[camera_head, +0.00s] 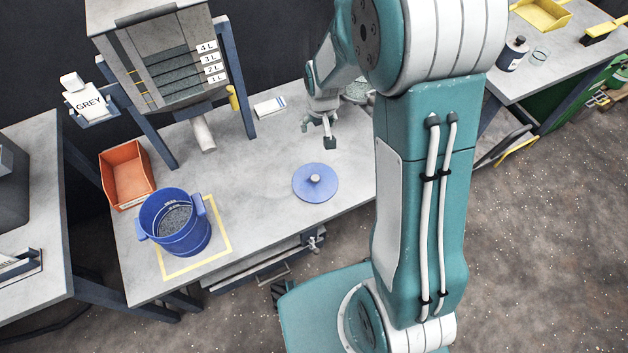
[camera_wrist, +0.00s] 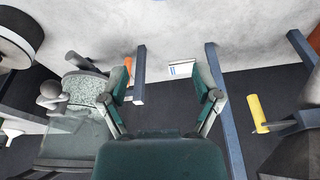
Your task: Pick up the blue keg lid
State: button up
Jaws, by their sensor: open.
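The blue keg lid (camera_head: 302,193), a flat round disc with a small pale knob in its middle, lies on the grey table. My gripper (camera_head: 328,143) is above the table, up and slightly right of the lid in the head view, apart from it. In the wrist view my gripper (camera_wrist: 166,88) has its two fingers spread wide with nothing between them. I do not make out the lid in the wrist view. The blue keg (camera_head: 188,238) stands without a lid at the table's front left and holds grey grains.
The keg stands inside a yellow square outline (camera_head: 229,249). An orange bin (camera_head: 128,176) is behind it. A hopper (camera_head: 165,60) on blue legs stands at the back. A white card (camera_head: 270,107) lies near my gripper. The table around the lid is clear.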

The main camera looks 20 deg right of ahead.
jog(key=g, duration=0.1)
send_over(315, 178)
notch_tip(315, 178, down, 18)
jog(key=f, duration=0.5)
jog(key=shift+d, duration=0.2)
jog(key=shift+w+a+f, duration=0.1)
jog(key=shift+f, duration=1.45)
jog(key=shift+a+f, duration=0.1)
jog(key=shift+f, duration=1.4)
jog(key=shift+c, duration=0.3)
grip_shut()
